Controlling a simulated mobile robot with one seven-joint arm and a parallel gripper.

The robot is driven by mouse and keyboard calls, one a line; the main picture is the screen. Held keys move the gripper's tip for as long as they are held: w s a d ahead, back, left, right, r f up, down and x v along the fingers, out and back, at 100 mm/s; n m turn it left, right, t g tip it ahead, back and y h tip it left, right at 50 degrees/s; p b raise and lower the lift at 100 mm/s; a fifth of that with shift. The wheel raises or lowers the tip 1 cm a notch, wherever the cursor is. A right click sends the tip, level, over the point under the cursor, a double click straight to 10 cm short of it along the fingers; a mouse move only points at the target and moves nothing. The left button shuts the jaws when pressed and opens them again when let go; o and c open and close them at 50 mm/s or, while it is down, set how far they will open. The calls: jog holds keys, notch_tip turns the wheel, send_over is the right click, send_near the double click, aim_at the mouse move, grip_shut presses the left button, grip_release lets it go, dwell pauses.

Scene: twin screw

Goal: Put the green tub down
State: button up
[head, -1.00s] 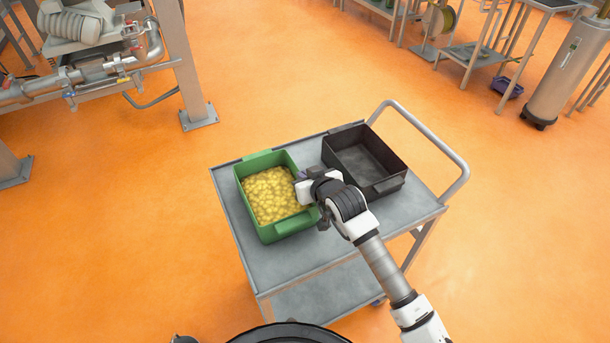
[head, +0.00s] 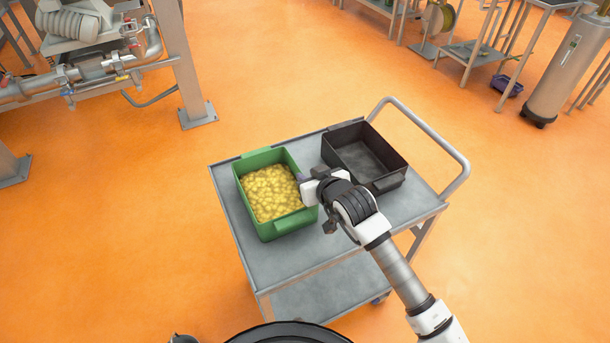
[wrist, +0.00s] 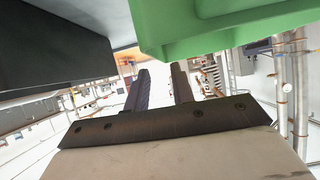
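The green tub (head: 287,224), full of yellow lumpy pieces (head: 270,193), stands upright on the left part of the grey cart top. My gripper (head: 304,178) is at the tub's right side, between it and the black tub. In the wrist view the two dark fingers (wrist: 160,88) are apart with a gap between them and nothing in it. The green tub (wrist: 220,25) shows above and to the right of the fingertips there, apart from them as far as I can tell.
A black empty tub (head: 391,182) stands on the right of the cart top (head: 310,258); it fills the upper left of the wrist view (wrist: 50,50). The cart's handle (head: 432,133) rises at the right. The cart top's front is clear. Orange floor surrounds the cart.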

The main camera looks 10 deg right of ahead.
jog(key=b+v, duration=0.2)
jog(key=v, duration=0.6)
jog(key=shift+s, duration=0.35)
jog(key=shift+r, duration=0.15)
